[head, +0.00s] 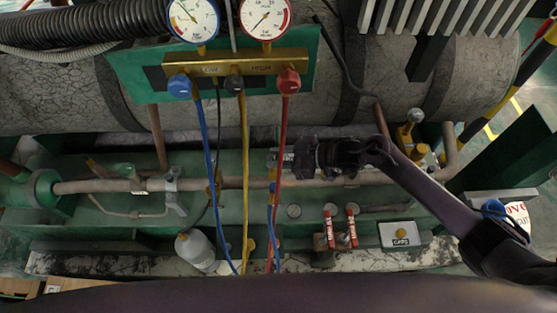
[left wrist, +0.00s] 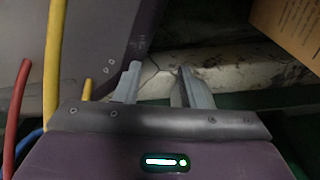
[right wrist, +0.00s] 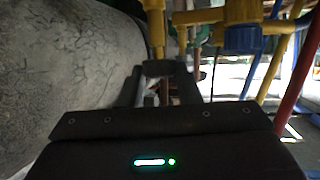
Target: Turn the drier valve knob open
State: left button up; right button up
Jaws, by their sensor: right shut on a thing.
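My right gripper (head: 298,158) reaches in from the right over the copper pipe run, below the gauge manifold. In the right wrist view its fingers (right wrist: 162,80) are shut on a dark knob (right wrist: 163,68) at the end of a brass stem (right wrist: 155,30). I take this for the drier valve knob; in the head view the gripper hides it, so its turn angle cannot be read. My left gripper (left wrist: 155,85) is open and empty in the left wrist view, near the pale base edge. It does not show in the head view.
The gauge manifold (head: 235,63) has blue, black and red knobs. Blue, yellow and red hoses (head: 245,180) hang just left of my right gripper. Red-handled valves (head: 351,226), a white bottle (head: 196,249) and a small labelled box (head: 400,234) stand lower down.

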pick_arm(q)
jog(key=shift+w+d, duration=0.15)
jog(key=shift+w, duration=0.45)
pick_arm(e)
jog(key=shift+g, duration=0.3)
jog(key=o, duration=1)
jog(key=shift+a, duration=0.1)
